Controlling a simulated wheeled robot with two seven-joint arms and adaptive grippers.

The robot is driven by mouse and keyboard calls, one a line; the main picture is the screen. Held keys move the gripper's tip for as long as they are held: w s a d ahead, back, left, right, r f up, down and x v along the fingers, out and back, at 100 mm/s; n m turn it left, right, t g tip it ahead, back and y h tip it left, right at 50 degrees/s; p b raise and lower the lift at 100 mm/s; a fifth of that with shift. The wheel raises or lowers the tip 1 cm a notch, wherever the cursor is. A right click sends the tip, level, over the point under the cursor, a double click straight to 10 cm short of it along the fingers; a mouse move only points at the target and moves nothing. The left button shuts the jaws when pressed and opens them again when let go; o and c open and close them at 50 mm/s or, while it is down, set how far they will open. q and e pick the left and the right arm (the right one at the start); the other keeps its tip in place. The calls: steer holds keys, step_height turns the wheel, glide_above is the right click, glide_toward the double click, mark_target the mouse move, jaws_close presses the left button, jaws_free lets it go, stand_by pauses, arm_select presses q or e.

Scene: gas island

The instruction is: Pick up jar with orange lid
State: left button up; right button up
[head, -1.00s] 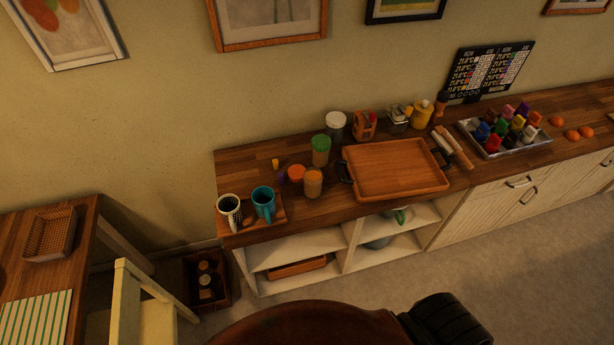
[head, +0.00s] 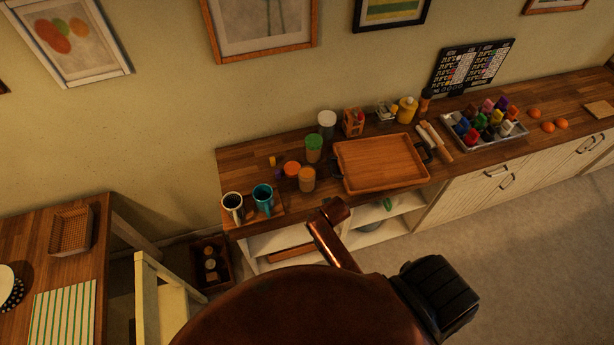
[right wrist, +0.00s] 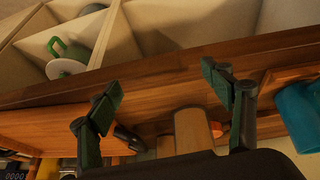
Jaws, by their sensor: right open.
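A short jar with a bright orange lid (head: 292,169) stands on the wooden counter, behind and left of a jar with a tan-orange lid (head: 307,179). In the right wrist view, my right gripper (right wrist: 163,92) is open and empty, its two dark fingers spread. The tan jar (right wrist: 193,131) shows beyond and between the fingers, apart from them. A small orange patch (right wrist: 216,130) beside it looks like the orange lid, mostly hidden. My left gripper is not in view.
Two mugs, one teal (head: 263,198), stand on a small board at the left. A green-lidded jar (head: 314,147) stands behind. A wooden tray (head: 380,182) lies to the right. The counter's front edge and open shelves (right wrist: 80,40) are close to my right gripper.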

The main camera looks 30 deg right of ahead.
step_height(320, 180, up, 4)
steer(key=w+r, duration=0.1)
steer(key=w, duration=0.1)
steer(key=m+t+p, duration=0.1)
steer(key=m, duration=0.1)
glide_toward(307, 177)
steer(key=shift+h, duration=0.4)
steer(key=x, duration=0.5)
steer(key=shift+s+a+f, duration=0.2)
steer(key=shift+a+f, duration=0.05)
steer(key=shift+f, duration=0.25)
steer(key=shift+w, duration=0.3)
steer(key=x, duration=0.2)
steer(key=shift+w+d+f, duration=0.15)
steer(key=shift+w+f, duration=0.1)
steer(key=shift+p+x, duration=0.7)
steer(key=shift+x, duration=1.7)
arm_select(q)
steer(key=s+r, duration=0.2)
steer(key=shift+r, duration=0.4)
arm_select(e)
steer(key=shift+w+r, duration=0.1)
steer(key=shift+c, duration=0.7)
